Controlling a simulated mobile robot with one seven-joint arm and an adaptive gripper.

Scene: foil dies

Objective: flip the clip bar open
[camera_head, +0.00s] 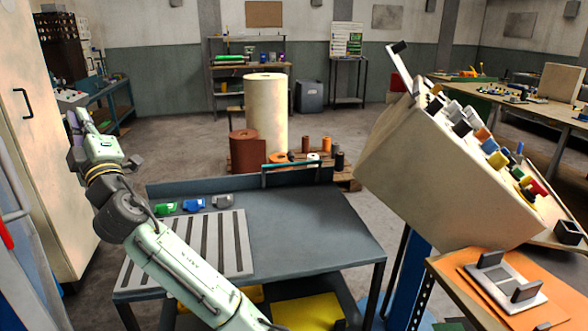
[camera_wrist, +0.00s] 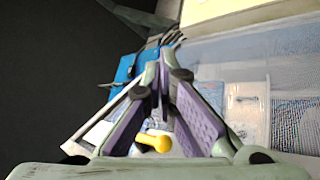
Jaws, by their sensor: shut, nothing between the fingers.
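I cannot tell for certain which part is the clip bar. A thin teal bar (camera_head: 297,166) with a dark upright at its end stands at the back edge of the grey table. A pale raised bar with a dark end (camera_head: 401,66) sticks up at the upper left of the big beige box. My gripper (camera_head: 72,122) is at the far left, beyond the table's left side and well away from both bars. In the wrist view my gripper (camera_wrist: 165,65) has its purple-padded fingers shut and empty, and a yellow knob (camera_wrist: 154,141) shows between their bases.
The grey table (camera_head: 310,225) carries a slotted plate (camera_head: 241,245) and green, blue and grey small items. A beige cabinet (camera_head: 45,150) stands close to my arm at left. An orange-topped bench (camera_head: 455,270) holds a clamp-like plate (camera_head: 490,275). The table's right half is clear.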

